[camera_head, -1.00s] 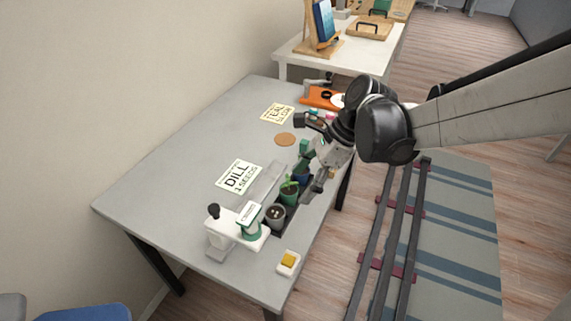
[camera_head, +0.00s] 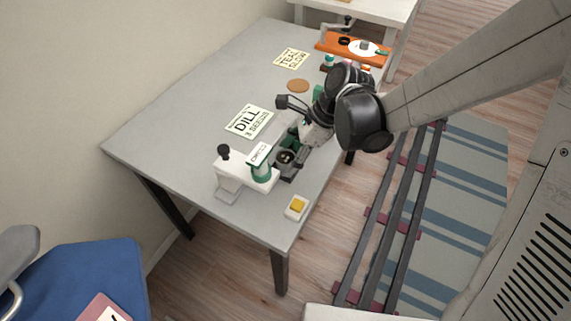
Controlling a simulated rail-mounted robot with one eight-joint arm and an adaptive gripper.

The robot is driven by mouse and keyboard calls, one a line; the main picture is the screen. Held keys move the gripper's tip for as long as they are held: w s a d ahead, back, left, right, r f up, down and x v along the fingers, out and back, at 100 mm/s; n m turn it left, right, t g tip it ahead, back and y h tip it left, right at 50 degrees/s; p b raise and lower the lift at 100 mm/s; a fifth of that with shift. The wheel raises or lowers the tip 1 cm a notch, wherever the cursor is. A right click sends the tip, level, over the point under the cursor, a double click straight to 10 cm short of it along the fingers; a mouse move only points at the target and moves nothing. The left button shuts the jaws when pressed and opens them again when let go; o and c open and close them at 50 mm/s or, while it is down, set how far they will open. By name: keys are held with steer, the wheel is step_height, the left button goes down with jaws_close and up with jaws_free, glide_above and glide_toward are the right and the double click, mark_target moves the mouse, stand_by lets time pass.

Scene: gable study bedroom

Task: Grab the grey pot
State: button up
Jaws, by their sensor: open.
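The grey pot (camera_head: 284,157), round with a dark inside, stands near the front right part of the grey table, just right of a white device. My gripper (camera_head: 287,156) is open and low at the pot, coming from the upper right. Its dark fingers appear to lie around or just beside the pot; I cannot tell whether they touch it. My gripper and wrist hide most of the pot's right side and the tray and other pots behind it.
The white device (camera_head: 231,172) with a black knob and green cylinder (camera_head: 261,164) stands close left of the pot. A yellow-topped block (camera_head: 297,207) lies near the front edge. A DILL card (camera_head: 248,121) and brown disc (camera_head: 298,86) lie behind. The table's left side is clear.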

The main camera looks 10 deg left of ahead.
steer(key=shift+s+a+f, duration=0.1)
steer(key=shift+a+f, duration=0.2)
steer(key=shift+f, duration=0.35)
steer(key=c, duration=1.4)
steer(key=shift+r, duration=0.1)
steer(key=shift+c, duration=0.2)
